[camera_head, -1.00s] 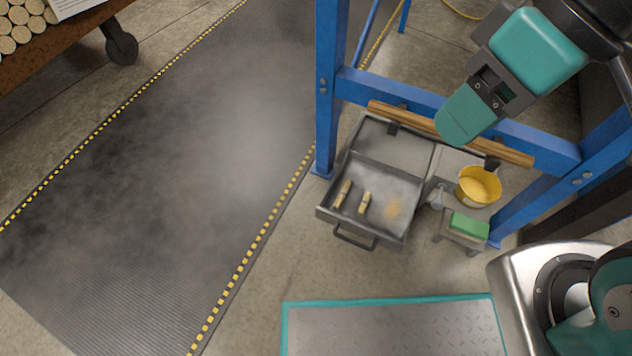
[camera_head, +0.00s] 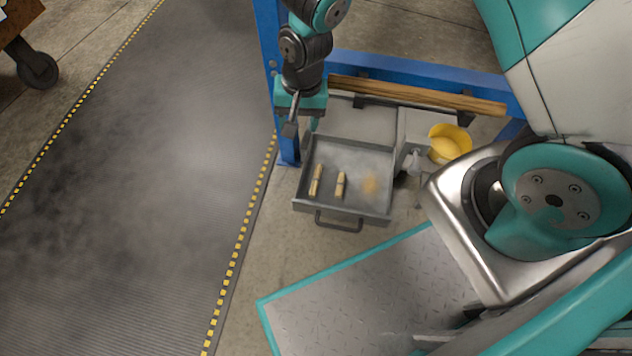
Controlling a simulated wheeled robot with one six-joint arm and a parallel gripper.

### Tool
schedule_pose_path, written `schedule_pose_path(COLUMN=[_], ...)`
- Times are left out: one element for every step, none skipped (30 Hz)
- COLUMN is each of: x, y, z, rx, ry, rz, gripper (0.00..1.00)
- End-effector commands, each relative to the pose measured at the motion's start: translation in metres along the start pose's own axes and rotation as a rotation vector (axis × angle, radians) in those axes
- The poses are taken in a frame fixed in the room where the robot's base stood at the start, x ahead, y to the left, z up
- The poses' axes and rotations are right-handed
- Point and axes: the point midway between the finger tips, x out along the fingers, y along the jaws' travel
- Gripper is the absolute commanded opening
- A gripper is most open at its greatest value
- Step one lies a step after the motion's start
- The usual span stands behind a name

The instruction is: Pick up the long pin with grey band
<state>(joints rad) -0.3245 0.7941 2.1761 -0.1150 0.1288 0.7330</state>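Two pale wooden pins lie in an open grey drawer (camera_head: 375,208). The left pin (camera_head: 316,180) is the longer one. The shorter pin (camera_head: 340,185) lies to its right, apart from it. Bands on the pins are too small to tell their colour for certain. My gripper (camera_head: 301,128) points down just behind the drawer's back left corner, beside the blue post. Its two fingers look apart with nothing between them. It is above and behind the long pin and not touching it.
A blue frame with a wooden rail (camera_head: 420,94) crosses behind the drawer. A yellow bucket (camera_head: 450,140) stands to the right. A drawer handle (camera_head: 339,222) sticks out in front. A dark floor mat (camera_head: 130,190) lies left, clear of objects.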

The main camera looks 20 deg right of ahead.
Motion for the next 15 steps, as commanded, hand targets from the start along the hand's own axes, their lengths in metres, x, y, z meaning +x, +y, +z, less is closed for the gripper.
schedule_pose_path(x=[0.035,0.05,0.068,0.08,0.091,0.103,0.11,0.116,0.123,0.127,0.132,0.138,0.144,0.15,0.158], y=[0.01,0.015,0.021,0.025,0.03,0.034,0.038,0.04,0.043,0.045,0.047,0.048,0.049,0.05,0.051], z=[-0.002,-0.004,-0.005,-0.006,-0.006,-0.007,-0.007,-0.007,-0.007,-0.007,-0.007,-0.007,-0.007,-0.008,-0.008], rx=[0.051,0.081,0.117,0.14,0.16,0.182,0.197,0.208,0.221,0.228,0.232,0.236,0.238,0.239,0.239], ry=[0.0,0.008,0.017,0.024,0.03,0.037,0.042,0.047,0.051,0.053,0.055,0.057,0.058,0.058,0.058], rz=[0.031,0.043,0.059,0.068,0.078,0.086,0.093,0.097,0.102,0.105,0.107,0.107,0.108,0.108,0.109], gripper=[0.53,0.53,0.53,0.53,0.53,0.53,0.53,0.53,0.53,0.53,0.53,0.53,0.53,0.53,0.53])
